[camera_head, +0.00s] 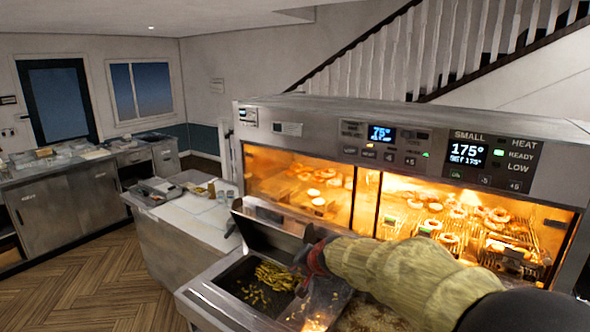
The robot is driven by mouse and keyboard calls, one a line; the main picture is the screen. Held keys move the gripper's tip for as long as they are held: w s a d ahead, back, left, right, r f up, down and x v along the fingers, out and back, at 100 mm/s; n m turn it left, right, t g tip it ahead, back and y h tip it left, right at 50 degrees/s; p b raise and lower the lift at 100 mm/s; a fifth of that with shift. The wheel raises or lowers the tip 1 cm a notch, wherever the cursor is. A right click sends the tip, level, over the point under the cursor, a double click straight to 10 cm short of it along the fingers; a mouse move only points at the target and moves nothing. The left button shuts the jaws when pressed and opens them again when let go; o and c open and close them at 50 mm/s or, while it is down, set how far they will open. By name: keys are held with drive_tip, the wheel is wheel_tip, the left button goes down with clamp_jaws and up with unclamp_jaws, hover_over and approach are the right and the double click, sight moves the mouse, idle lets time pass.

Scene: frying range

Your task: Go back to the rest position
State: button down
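My arm reaches in from the lower right in the head view, in a yellowish sleeve. My gripper (314,262) is at its end, dark and red, over the divider between the counter's wells. Its fingers are small and partly hidden, so I cannot tell whether they are open or shut, or whether they hold anything. Just left of it, a dark well (240,283) holds a pile of green-yellow fried pieces (273,275), with some scattered around.
A lit frying cabinet (300,190) with displays and ring-shaped food stands close behind my arm. A white-topped counter (185,226) with small items is left of the wells. A steel cabinet (70,205) stands far left. The wooden floor (95,285) between is clear.

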drive_tip(key=s+d+f+n+g+h+b, duration=0.1)
drive_tip(key=s+d+f+b, duration=0.2)
drive_tip(key=s, duration=1.1)
drive_tip(key=s+d+f+n+g+h+b, duration=0.1)
drive_tip(key=s+d+f+n+b, duration=0.1)
drive_tip(key=s+d+b, duration=0.3)
drive_tip(key=s+d+f+n+g+h+b, duration=0.1)
drive_tip(key=s+d+f+b, duration=0.3)
drive_tip(key=s+d, duration=0.6)
drive_tip(key=s, duration=1.2)
drive_tip(key=shift+s+f+h, duration=0.3)
drive_tip(key=shift+s+f, duration=0.05)
drive_tip(key=shift+f, duration=0.05)
